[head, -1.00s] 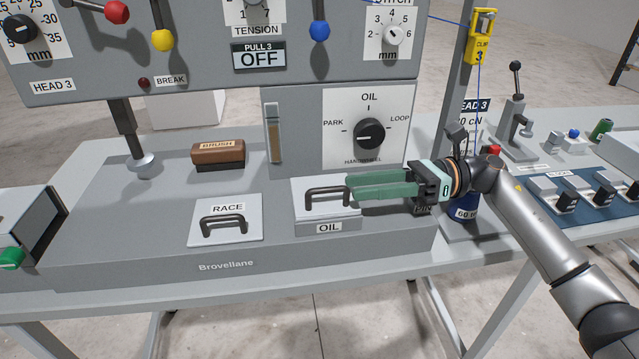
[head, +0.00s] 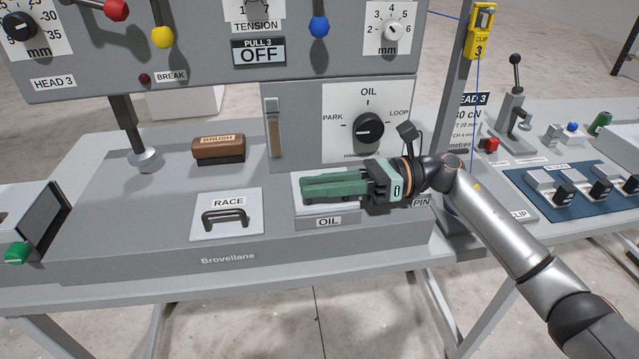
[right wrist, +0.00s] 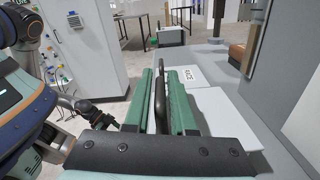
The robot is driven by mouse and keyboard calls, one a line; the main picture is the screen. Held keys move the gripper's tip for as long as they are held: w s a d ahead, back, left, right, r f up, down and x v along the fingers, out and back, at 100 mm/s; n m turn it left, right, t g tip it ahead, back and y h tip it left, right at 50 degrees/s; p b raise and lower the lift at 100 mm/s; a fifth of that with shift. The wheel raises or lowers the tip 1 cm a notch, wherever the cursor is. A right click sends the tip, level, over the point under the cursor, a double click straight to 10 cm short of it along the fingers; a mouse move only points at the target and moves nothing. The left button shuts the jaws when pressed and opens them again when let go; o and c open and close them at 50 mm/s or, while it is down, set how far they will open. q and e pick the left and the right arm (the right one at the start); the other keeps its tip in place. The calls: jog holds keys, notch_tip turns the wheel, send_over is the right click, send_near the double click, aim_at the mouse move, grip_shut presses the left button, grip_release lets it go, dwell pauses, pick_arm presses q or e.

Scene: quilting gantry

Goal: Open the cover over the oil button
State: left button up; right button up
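The oil cover (head: 312,209) is a pale flat lid on the grey machine bed, lying closed above the OIL label (head: 329,222). It also shows in the right wrist view (right wrist: 225,112). My right gripper (head: 304,187) lies low over the cover, its green fingers pointing left and hiding the handle in the head view. In the right wrist view the dark cover handle (right wrist: 160,100) stands between the two fingers, with narrow gaps beside it. The gripper looks open around the handle.
The RACE cover (head: 248,230) with its own handle lies to the left. A wooden brush (head: 218,147) sits behind it. The oil dial (head: 368,127) and its upright panel stand close behind my right gripper. A post (head: 456,100) stands to the right.

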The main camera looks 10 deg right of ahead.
grip_shut()
dwell(1.0)
